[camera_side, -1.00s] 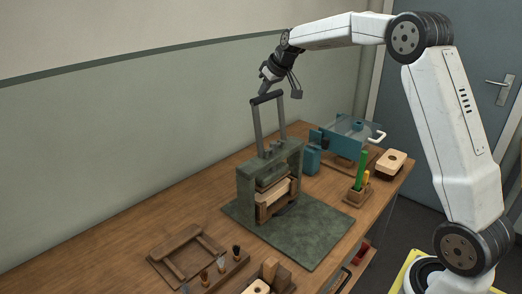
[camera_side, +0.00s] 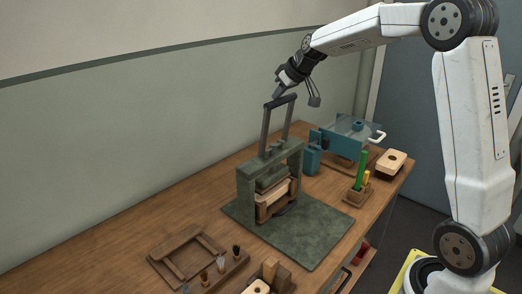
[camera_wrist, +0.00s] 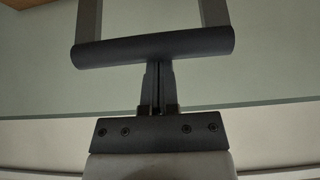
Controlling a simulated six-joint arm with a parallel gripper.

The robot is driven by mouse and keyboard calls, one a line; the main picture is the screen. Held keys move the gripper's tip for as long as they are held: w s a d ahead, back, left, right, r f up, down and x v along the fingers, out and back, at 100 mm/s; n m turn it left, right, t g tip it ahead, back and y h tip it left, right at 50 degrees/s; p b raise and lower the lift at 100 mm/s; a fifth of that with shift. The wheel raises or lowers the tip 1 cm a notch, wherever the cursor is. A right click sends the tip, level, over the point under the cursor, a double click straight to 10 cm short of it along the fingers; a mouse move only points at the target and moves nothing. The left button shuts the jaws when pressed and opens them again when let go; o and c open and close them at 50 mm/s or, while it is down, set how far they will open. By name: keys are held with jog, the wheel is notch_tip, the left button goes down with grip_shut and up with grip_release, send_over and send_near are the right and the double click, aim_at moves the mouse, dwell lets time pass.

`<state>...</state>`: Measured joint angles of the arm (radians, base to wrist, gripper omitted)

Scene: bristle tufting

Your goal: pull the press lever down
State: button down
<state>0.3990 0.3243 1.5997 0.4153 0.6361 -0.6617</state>
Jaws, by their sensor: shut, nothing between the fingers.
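The press (camera_side: 244,190) is a dark green frame on a green base plate (camera_side: 311,234). Its lever (camera_side: 264,134) has two grey arms rising from the top, joined by a dark crossbar (camera_side: 281,101). The lever stands up high and leans to the right in the side view. My gripper (camera_side: 279,93) is shut and empty, with its fingertips at the crossbar. In the wrist view the fingers (camera_wrist: 157,68) are together and meet the middle of the crossbar (camera_wrist: 110,52). Whether they touch it is hard to tell. A pale wooden block (camera_side: 273,198) sits inside the press.
A wooden frame (camera_side: 183,263) and a rack of brushes lie front left. A holder with a green tool (camera_side: 360,168), a wooden brush block (camera_side: 392,161) and a teal device (camera_side: 345,146) stand to the right. The wall is behind the press.

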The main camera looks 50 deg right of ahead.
jog(key=s+f, duration=1)
jog(key=s, duration=0.4)
jog(key=shift+s, duration=0.35)
jog(key=shift+r, duration=0.2)
jog(key=s+f, duration=0.2)
jog(key=s, duration=0.7)
jog(key=shift+s+f, duration=0.15)
dwell(0.6)
